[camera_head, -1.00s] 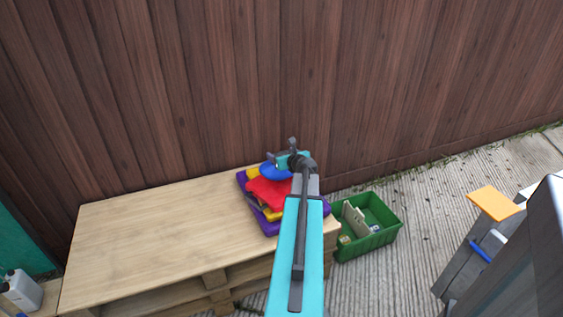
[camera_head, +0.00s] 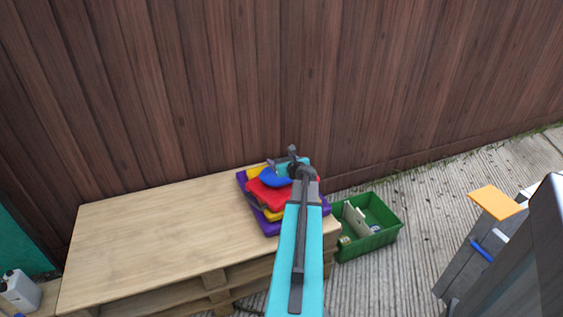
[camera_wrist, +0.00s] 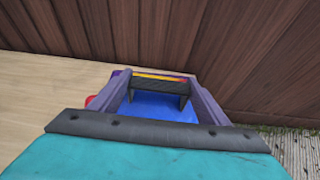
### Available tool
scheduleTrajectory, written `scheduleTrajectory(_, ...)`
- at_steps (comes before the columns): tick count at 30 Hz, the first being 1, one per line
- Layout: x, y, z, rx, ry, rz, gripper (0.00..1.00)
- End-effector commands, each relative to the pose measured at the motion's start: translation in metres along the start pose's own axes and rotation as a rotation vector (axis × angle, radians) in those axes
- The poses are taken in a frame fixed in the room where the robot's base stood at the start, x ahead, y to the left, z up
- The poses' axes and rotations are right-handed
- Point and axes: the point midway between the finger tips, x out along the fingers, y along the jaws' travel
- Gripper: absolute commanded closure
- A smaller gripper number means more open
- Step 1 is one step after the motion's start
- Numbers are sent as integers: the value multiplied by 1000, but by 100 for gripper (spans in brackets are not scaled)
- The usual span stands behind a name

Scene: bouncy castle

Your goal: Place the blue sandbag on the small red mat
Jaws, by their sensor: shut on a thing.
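The blue sandbag (camera_head: 274,178) is at the upper part of the bouncy castle, against the red surface. In the wrist view the blue sandbag (camera_wrist: 158,107) fills the space between the fingers of my gripper (camera_wrist: 160,88). My gripper (camera_head: 283,168) is shut on it. The small red mat (camera_head: 268,192) lies below and around the bag in the head view, partly covered by it and by my arm. Whether the bag touches the mat is hard to tell.
A purple and yellow castle base (camera_head: 243,181) sits under the mat on a wooden pallet table (camera_head: 150,235). A green crate (camera_head: 385,236) with items stands on the ground at the right. A wooden fence (camera_head: 190,90) rises close behind. The table's left side is clear.

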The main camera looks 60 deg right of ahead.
Motion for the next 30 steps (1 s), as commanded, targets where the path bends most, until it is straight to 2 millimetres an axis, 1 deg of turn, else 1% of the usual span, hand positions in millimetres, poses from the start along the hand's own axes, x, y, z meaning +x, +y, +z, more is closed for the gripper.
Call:
scheduleTrajectory(1, 0, 0, 2, 1, -3, -1, 93)
scheduleTrajectory(6, 1, 0, -1, 1, -3, -1, 93)
scheduleTrajectory(7, 1, 0, -2, 0, 0, 0, 27)
scheduleTrajectory(9, 1, 0, -2, 0, 0, 0, 15)
scheduleTrajectory(10, 1, 0, -2, 0, 0, 0, 12)
scheduleTrajectory(19, 1, 0, -2, 0, 0, 0, 12)
scheduleTrajectory(23, -1, 0, 1, 0, 0, 0, 12)
scheduleTrajectory(30, -16, 1, 0, 0, 0, 0, 12)
